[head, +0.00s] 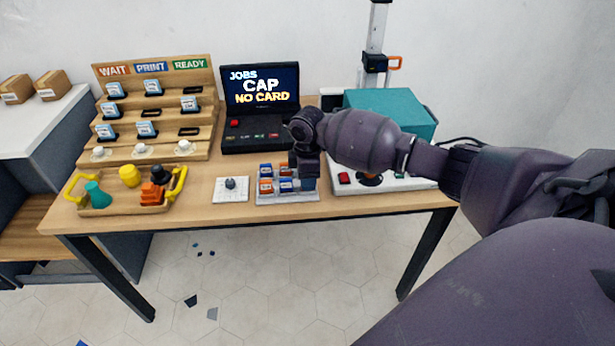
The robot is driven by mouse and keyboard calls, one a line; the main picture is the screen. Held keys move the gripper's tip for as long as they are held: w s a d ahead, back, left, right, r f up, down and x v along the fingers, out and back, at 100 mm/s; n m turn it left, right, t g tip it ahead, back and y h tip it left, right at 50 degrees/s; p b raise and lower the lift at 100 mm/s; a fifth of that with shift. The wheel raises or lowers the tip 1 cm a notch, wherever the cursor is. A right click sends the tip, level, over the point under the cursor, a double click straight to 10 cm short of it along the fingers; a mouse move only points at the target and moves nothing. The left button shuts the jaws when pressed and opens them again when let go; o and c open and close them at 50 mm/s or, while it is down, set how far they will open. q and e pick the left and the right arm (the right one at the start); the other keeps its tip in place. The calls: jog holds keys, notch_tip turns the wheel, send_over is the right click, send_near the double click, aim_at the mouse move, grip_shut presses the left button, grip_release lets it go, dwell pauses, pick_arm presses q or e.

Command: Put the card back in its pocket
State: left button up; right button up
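A wooden stepped rack (205,148) stands at the left of the table, with columns headed WAIT, PRINT and READY. Several white-and-blue cards stand in its pockets, among them a card under PRINT (152,87) and a card under READY (189,103). Other pockets show as empty black slots, such as the lower READY slot (188,131). My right gripper (305,180) points down over a pale tray of orange and blue blocks (288,198). Its fingers are dark and partly hidden, so I cannot tell whether they hold anything. My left gripper is out of view.
A black console (262,100) reads "JOBS CAP NO CARD". A yellow-handled tray (120,208) holds coloured objects at the front left. A white plate with a dark knob (230,188) lies beside the block tray. A teal-topped machine (390,108) stands behind my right arm.

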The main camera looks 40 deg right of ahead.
notch_tip(320, 180, up, 7)
jog(key=shift+f+p, duration=0.2)
jog(key=shift+p, duration=0.55)
notch_tip(320, 180, up, 5)
jog(key=p, duration=0.1)
jog(key=shift+m+t+y, duration=0.5)
jog(key=shift+t+y, duration=0.2)
jog(key=shift+t, duration=0.2)
jog(key=s+a+f, duration=0.1)
jog(key=f, duration=0.2)
jog(key=s+a+f, duration=0.2)
jog(key=f, duration=0.2)
jog(key=s+a+f, duration=0.1)
jog(key=a+f, duration=0.1)
jog(key=f, duration=0.1)
jog(key=shift+s+a+f, duration=0.15)
jog(key=shift+s+f, duration=0.15)
jog(key=shift+f, duration=0.05)
jog(key=s+a+f+m+t+y, duration=0.1)
jog(key=s+a+f+m+t, duration=0.2)
jog(key=s+a+f, duration=0.35)
jog(key=s+d+f+m+t+h, duration=0.1)
jog(key=s+m+t, duration=0.5)
jog(key=s, duration=1.3)
jog(key=shift+f+m+h, duration=0.3)
jog(key=shift+h, duration=0.4)
jog(key=shift+w, duration=0.1)
